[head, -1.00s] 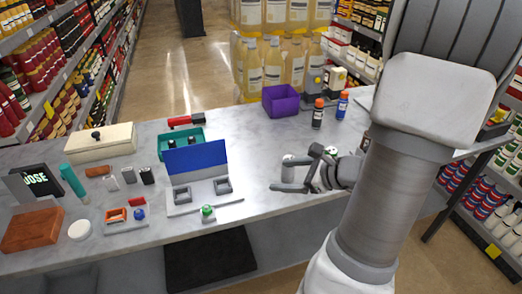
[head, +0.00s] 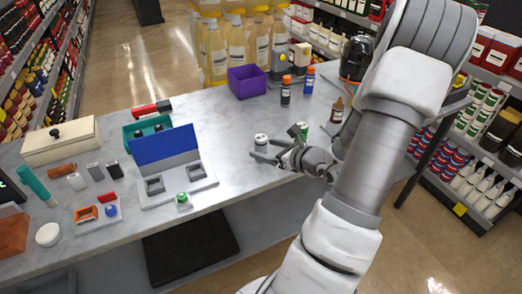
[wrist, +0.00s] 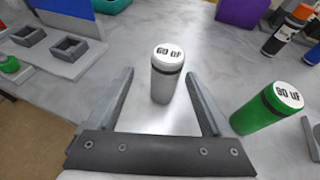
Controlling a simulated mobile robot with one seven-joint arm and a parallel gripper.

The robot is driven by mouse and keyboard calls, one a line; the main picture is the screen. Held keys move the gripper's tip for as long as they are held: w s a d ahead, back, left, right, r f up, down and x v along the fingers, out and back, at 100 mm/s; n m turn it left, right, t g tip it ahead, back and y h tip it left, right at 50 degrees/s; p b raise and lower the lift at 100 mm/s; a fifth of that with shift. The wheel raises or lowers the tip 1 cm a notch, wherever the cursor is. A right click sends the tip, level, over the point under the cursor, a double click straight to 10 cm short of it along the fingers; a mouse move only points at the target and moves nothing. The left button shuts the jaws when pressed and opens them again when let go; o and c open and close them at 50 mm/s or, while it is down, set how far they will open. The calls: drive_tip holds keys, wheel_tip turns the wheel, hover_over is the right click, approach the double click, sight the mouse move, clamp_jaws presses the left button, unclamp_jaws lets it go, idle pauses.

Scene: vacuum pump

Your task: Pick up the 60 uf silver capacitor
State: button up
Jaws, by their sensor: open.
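The silver capacitor (wrist: 164,82), a light cylinder with a white top marked "60 UF", stands upright on the table. It also shows in the head view (head: 260,143) near the fingertips. My gripper (wrist: 158,88) is open, with one finger on each side of the capacitor's near part; whether they touch it I cannot tell, but gaps show in the wrist view. My gripper in the head view (head: 268,155) is low over the table. A green capacitor (wrist: 262,110) marked "90 UF" stands just right of my right finger, and also shows behind my gripper in the head view (head: 302,130).
A blue-backed stand with two square sockets (head: 170,168) and a green button (head: 183,198) lies to the left. Table between stand and capacitor is clear.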

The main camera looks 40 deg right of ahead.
drive_tip(key=x, duration=0.4)
drive_tip(key=d+x, duration=0.1)
drive_tip(key=x, duration=0.1)
drive_tip(key=shift+w+a+f+b, duration=0.1)
drive_tip(key=shift+w+f+b, duration=0.15)
drive_tip(key=shift+f+b, duration=0.1)
drive_tip(key=shift+r, duration=0.1)
clamp_jaws()
